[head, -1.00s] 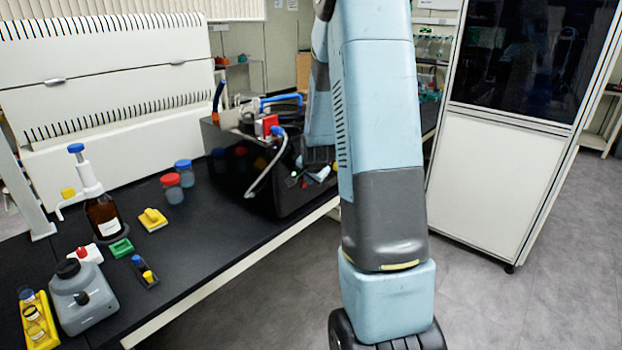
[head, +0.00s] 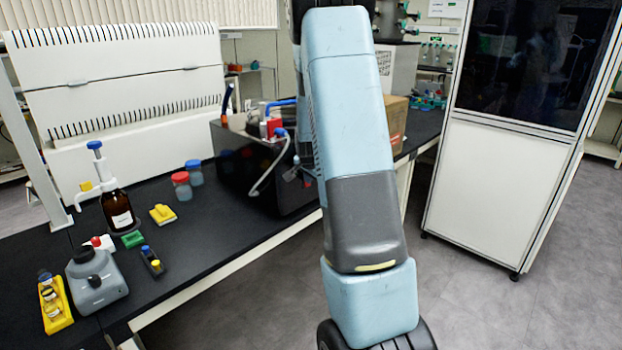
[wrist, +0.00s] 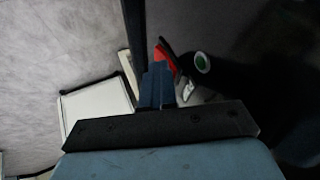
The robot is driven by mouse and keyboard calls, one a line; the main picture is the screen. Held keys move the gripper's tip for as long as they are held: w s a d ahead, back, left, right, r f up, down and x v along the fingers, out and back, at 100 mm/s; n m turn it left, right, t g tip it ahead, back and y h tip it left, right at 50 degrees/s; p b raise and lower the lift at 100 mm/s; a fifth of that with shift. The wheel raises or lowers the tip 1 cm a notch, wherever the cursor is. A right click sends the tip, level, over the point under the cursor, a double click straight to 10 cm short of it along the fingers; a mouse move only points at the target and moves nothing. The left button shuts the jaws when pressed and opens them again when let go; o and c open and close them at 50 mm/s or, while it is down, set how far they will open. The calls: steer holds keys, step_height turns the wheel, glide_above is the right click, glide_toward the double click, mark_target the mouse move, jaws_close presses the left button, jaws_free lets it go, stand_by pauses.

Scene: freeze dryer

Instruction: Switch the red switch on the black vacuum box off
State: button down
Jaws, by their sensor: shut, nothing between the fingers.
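The black vacuum box (head: 238,170) stands on the bench left of my arm in the head view. Its front is dark and glossy, and my arm hides its right end. In the wrist view, my gripper (wrist: 157,75) is shut and empty. A red part (wrist: 165,58), likely the red switch, shows just beyond and beside the fingertips. Whether they touch it, and which way it is tipped, I cannot tell. A green round part with a pale rim (wrist: 202,63) sits to its right on the dark surface. In the head view my gripper is mostly hidden behind my arm.
A red fitting and hoses (head: 272,127) sit on top of the box, with a pale hose hanging down its front. Jars (head: 181,186), a brown bottle (head: 117,210) and small items stand on the bench to the left. A white cabinet (head: 493,195) stands at right.

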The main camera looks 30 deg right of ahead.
steer(key=shift+w+d+r, duration=0.1)
steer(key=shift+w+r, duration=0.1)
steer(key=shift+r, duration=0.3)
steer(key=shift+w+d+r, duration=0.1)
steer(key=shift+w+r, duration=0.05)
steer(key=shift+r, duration=0.35)
steer(key=s+f+v, duration=0.1)
steer(key=s+v, duration=0.1)
steer(key=v, duration=0.9)
steer(key=shift+s+d+r, duration=0.2)
steer(key=shift+d+r, duration=0.05)
steer(key=shift+d, duration=0.1)
